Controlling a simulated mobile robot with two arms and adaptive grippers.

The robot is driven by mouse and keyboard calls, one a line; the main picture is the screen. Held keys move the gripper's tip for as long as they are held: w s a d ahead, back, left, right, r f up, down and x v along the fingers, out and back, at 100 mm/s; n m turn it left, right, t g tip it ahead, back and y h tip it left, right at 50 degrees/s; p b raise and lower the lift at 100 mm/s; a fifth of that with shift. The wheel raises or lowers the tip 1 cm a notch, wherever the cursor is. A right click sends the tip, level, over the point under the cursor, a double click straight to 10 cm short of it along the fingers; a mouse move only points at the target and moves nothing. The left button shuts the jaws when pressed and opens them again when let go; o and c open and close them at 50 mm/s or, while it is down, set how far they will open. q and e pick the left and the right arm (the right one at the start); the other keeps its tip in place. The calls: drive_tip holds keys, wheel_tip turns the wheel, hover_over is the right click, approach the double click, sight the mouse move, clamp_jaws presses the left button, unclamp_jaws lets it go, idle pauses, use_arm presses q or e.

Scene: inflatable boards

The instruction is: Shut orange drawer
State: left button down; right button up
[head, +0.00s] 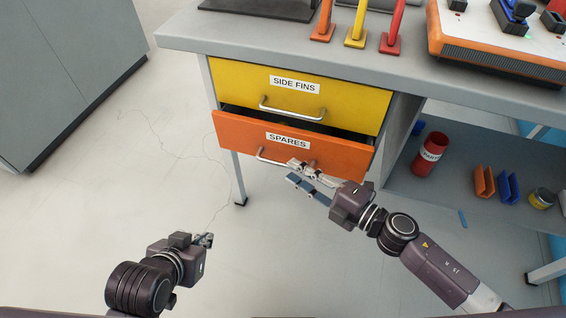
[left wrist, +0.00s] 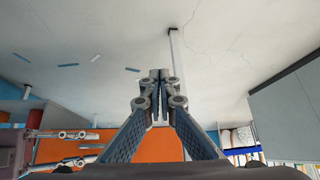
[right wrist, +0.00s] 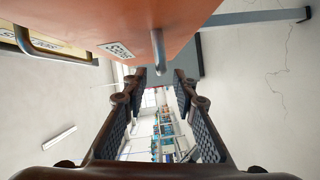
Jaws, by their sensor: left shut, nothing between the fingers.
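The orange drawer (head: 230,130), labelled SPARES, is pulled partly out below the yellow drawer; a dark gap shows above its front. Its metal handle (head: 268,158) is partly hidden by my right gripper (head: 302,176). That gripper is open in front of the handle's right part. In the right wrist view, the orange front (right wrist: 150,18) fills the top and a handle post (right wrist: 157,50) shows above and between the spread fingers; I cannot tell if they touch. My left gripper (head: 208,240) is shut and empty, low over the floor, apart from the drawer. Its closed fingers show in the left wrist view (left wrist: 158,80).
The yellow drawer (head: 235,88), labelled SIDE FINS, looks shut. The grey worktop (head: 200,40) carries orange, yellow and red upright pieces. A shelf at right holds a red can (head: 430,153) and orange and blue pieces. A grey cabinet (head: 60,70) stands at left; floor between is clear.

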sight(283, 164)
drive_tip(key=shift+x, duration=2.4)
clamp_jaws()
